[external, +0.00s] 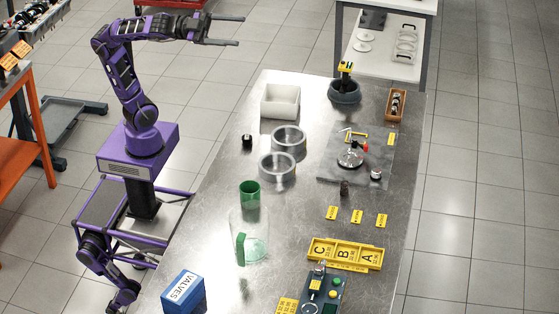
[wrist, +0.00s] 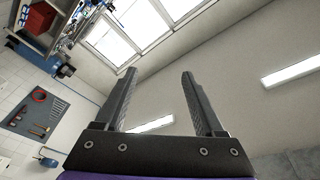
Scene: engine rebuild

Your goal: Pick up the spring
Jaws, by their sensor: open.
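My gripper (external: 240,31) is open and empty, raised at the upper left of the external view, well away from the table top. Its two fingers stand apart in the wrist view (wrist: 158,74), with only ceiling and wall behind them. A small dark upright coil-like piece (external: 345,188) stands on the metal table below the grey mat; it may be the spring, but it is too small to be sure. The wrist view does not show the table or any spring.
A small black piece (external: 247,141) stands near the left edge.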

